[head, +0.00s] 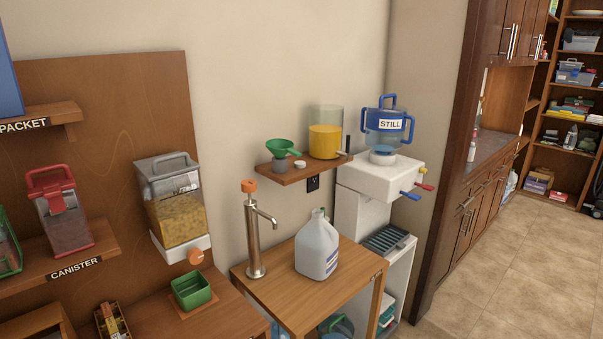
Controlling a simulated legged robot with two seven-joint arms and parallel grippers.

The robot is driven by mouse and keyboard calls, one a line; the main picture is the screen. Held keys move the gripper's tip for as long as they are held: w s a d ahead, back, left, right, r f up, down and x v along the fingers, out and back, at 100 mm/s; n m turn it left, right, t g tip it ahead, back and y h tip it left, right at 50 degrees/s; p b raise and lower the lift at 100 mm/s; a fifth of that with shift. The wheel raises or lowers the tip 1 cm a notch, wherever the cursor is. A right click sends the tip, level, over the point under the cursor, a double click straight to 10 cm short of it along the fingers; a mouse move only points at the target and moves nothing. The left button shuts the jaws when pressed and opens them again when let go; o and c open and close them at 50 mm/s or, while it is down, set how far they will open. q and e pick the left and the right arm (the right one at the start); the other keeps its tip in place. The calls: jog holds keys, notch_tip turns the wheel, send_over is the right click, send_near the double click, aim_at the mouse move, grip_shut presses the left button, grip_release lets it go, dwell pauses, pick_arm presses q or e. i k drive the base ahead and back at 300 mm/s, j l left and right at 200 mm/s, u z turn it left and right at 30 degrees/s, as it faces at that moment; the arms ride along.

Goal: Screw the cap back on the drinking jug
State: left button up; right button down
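A translucent white jug (317,248) with a side label stands upright on the small wooden table (345,262). Its neck points up, and something small and greenish shows near the top; I cannot tell whether the mouth is covered. A small white round piece, possibly a cap (300,164), lies on the wall shelf (290,175) above the table. A blue-handled water bottle labelled STILL (388,125) sits on the white dispenser (372,177). Neither of my grippers is in view.
A metal pump tap (254,235) with an orange top stands left of the jug. The shelf holds a green funnel (282,149) and a yellow-filled container (325,140). A clear food dispenser (175,210) hangs left. Open tiled floor (510,255) lies right.

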aim_at(317, 243)
jog(key=i+l+u, duration=0.1)
jog(key=i+l, duration=0.6)
jog(key=i+l+u, duration=0.15)
jog(key=i+l, duration=0.2)
jog(key=l, duration=0.15)
jog(key=i+l, duration=0.35)
jog(key=i+l+u, duration=0.15)
jog(key=i+l, duration=0.15)
jog(key=l, duration=0.25)
jog(key=i+l, duration=0.3)
jog(key=l, duration=0.15)
jog(key=u, duration=0.05)
